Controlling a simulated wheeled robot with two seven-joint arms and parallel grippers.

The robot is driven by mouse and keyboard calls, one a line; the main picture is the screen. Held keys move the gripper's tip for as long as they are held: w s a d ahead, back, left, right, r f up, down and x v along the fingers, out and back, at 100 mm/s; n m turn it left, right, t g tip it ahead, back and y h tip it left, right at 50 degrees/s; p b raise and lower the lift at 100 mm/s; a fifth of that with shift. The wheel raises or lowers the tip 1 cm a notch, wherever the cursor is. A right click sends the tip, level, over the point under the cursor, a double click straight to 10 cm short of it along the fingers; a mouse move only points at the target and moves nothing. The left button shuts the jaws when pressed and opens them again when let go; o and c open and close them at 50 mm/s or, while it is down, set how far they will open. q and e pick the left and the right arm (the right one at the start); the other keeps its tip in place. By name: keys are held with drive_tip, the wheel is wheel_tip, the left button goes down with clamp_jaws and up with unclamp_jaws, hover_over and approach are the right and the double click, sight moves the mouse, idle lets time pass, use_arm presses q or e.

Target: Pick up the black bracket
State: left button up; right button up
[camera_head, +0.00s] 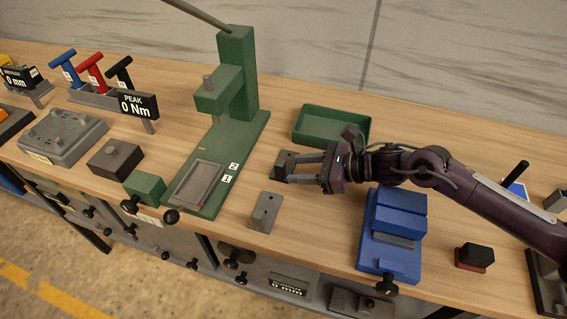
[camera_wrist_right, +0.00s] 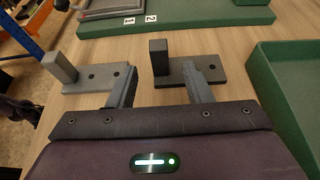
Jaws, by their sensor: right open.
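The black bracket (camera_head: 283,160), an L-shape with an upright block and a flat holed base, lies on the wooden table. In the right wrist view the black bracket (camera_wrist_right: 159,57) has its upright between and just beyond my fingertips, with the right finger overlapping its base. My right gripper (camera_head: 296,169) is open around or just above the bracket; contact cannot be told. It also shows in the right wrist view (camera_wrist_right: 160,76), with nothing clamped. My left gripper is not in view.
A similar grey bracket (camera_head: 265,212) lies close by, near the table's front; it also shows beside the left finger in the wrist view (camera_wrist_right: 101,76). A green tray (camera_head: 304,138) is behind my gripper, a green press (camera_head: 240,150) to the left, and a blue fixture (camera_head: 392,245) at front right.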

sight(280, 169)
drive_tip(key=p+x, duration=0.1)
drive_tip(key=x, duration=0.4)
drive_tip(key=shift+w+a+f+p, duration=0.1)
drive_tip(key=shift+a+p, duration=0.15)
drive_tip(key=shift+p, duration=0.15)
drive_tip(key=shift+a+f, duration=0.15)
drive_tip(key=shift+a, duration=0.05)
clamp_jaws()
